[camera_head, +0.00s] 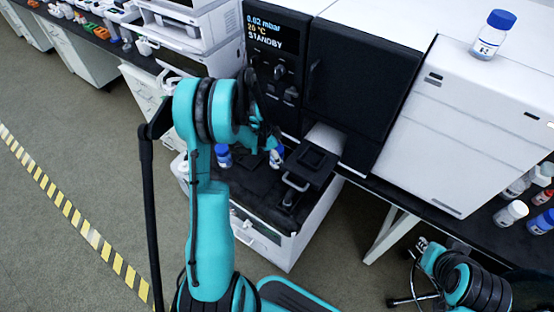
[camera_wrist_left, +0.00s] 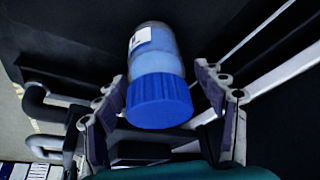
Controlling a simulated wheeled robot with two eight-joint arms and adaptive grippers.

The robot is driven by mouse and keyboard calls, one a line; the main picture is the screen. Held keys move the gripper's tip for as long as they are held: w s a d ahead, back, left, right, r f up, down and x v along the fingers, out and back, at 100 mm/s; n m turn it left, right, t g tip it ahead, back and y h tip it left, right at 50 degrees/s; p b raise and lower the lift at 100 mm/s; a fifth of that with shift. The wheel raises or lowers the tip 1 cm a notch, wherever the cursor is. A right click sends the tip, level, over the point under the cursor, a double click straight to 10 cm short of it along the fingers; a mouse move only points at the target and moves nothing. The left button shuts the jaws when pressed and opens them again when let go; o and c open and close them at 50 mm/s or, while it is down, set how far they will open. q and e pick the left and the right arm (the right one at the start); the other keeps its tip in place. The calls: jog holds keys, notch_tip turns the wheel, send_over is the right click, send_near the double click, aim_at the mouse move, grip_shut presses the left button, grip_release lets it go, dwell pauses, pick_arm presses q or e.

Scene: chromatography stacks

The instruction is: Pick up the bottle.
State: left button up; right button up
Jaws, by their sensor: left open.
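A bottle (camera_wrist_left: 155,50) with a ribbed blue cap and a white label lies between the two spread fingers of my left gripper (camera_wrist_left: 166,98) in the left wrist view. The cap faces the camera, and gaps show on both sides of it.
A black device with a handle (camera_head: 296,184) sits just right. The instrument with a display (camera_head: 278,30) rises behind. One bottle (camera_head: 493,35) stands on the white instrument (camera_head: 460,120); several stand at far right.

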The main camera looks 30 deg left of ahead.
pick_arm(q)
jog(key=shift+r, duration=0.15)
jog(key=shift+c, duration=0.9)
jog(key=c, duration=1.2)
